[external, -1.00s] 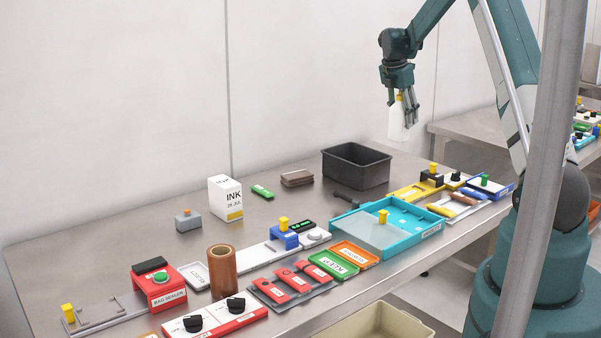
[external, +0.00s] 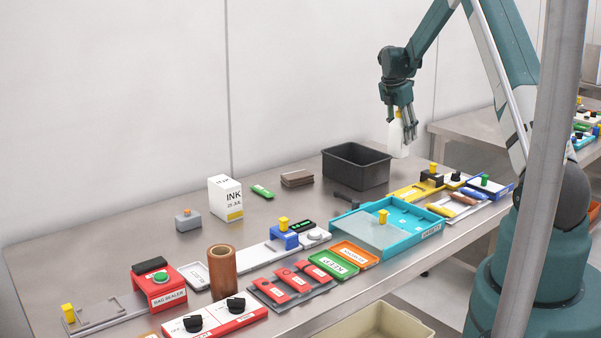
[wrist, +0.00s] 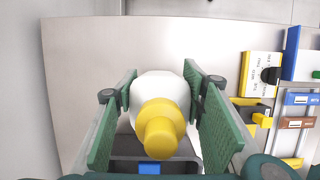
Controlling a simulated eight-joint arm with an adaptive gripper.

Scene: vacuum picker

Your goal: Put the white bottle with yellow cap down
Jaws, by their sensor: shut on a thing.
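The white bottle with yellow cap (external: 397,138) is in my gripper (external: 402,128), upright, at the far right end of the steel table, right of the black bin. In the wrist view the bottle (wrist: 160,88) sits between the two green finger pads of my gripper (wrist: 162,100), its yellow cap facing the camera. My gripper is shut on it. The bottle's base is low, near the table's back edge. I cannot tell whether it touches the surface.
A black bin (external: 328,168) stands just left of the bottle. A yellow fixture (external: 410,192) and a blue-edged one (external: 499,190) lie in front of it. A turquoise tray (external: 412,241) is nearer.

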